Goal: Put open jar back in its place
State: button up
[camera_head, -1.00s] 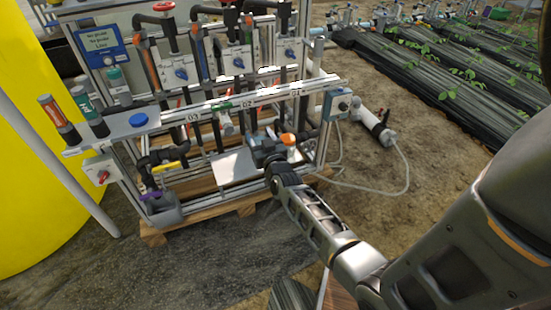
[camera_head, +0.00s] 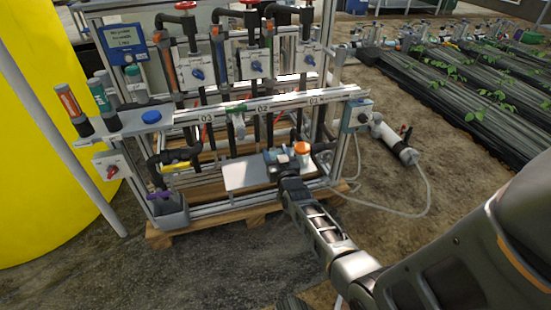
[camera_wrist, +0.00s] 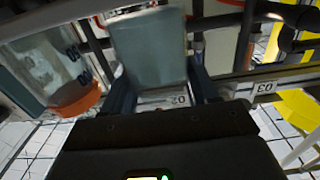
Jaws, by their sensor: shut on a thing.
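My gripper (camera_wrist: 160,92) is shut on a grey-teal, block-like thing (camera_wrist: 150,48), which stands out between the two fingers. In the head view my gripper (camera_head: 281,172) is at the right end of the skid's white plate (camera_head: 240,176), and the grey-teal thing (camera_head: 274,158) shows just beyond it. I cannot tell whether this is the open jar; no opening shows. A pale jar-like container with an orange top (camera_head: 302,148) is close to the right of my gripper. In the wrist view its orange part (camera_wrist: 78,101) is at the left, apart from the fingers.
The skid's rail with number labels (camera_head: 262,108) runs above and behind my gripper. Dark pipes and valves stand close around. A blue-lidded container (camera_head: 151,116) sits on the left shelf. The white plate's left part is clear.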

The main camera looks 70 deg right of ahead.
jog(key=shift+f, duration=0.35)
jog(key=shift+f, duration=0.15)
jog(key=o, duration=1.2)
